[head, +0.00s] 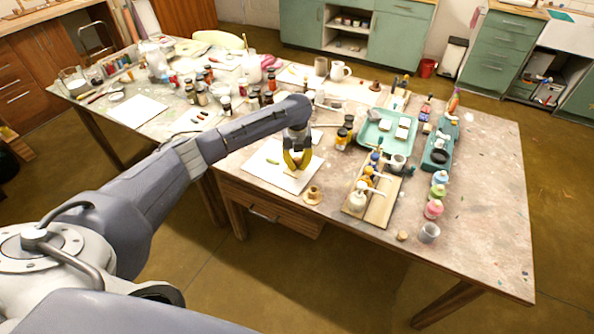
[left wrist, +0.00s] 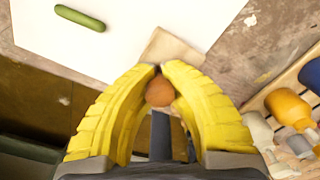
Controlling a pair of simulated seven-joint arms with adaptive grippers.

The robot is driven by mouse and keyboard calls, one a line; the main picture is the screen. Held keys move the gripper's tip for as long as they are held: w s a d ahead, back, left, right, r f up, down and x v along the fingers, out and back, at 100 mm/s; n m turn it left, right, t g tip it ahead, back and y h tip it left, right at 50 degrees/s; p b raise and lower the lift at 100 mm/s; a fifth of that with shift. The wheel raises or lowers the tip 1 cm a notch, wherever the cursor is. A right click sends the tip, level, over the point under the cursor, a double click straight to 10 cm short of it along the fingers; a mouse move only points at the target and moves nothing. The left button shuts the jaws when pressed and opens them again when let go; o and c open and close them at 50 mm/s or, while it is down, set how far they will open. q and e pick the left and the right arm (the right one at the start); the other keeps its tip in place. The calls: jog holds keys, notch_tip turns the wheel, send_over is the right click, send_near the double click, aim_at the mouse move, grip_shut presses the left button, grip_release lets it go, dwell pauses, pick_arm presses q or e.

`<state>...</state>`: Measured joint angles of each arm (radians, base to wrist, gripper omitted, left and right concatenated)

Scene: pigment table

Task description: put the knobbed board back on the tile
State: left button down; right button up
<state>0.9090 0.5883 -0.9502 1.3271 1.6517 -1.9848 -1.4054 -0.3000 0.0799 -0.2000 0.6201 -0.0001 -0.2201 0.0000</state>
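The tile looks to be the flat white square (head: 257,171) at the near table edge; it also fills the top of the left wrist view (left wrist: 150,15). My left gripper (head: 297,170) is over its right part, pointing down. Its yellow fingers (left wrist: 162,68) close around a reddish-brown knob (left wrist: 160,93). The pale tan board (left wrist: 172,47) shows just beyond the fingertips, over the white tile; the fingers hide most of it. I cannot tell whether the board touches the tile. My right gripper is not in view.
A green roll (left wrist: 80,17) lies on the tile, left of the gripper. A wooden disc with a knob (head: 313,196) stands near the tile's near corner. A wooden rack with bottles (head: 379,208) is to the right. Jars and a teal tray (head: 372,127) stand behind.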

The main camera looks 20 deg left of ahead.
aim_at(297, 170)
pick_arm(q)
jog(key=shift+f, duration=1.65)
jog(key=shift+f, duration=0.1)
jog(key=c, duration=1.6)
grip_release()
jog(key=shift+s+f, duration=0.1)
jog(key=shift+o, duration=0.2)
notch_tip(297, 170, up, 12)
jog(key=shift+r, duration=0.25)
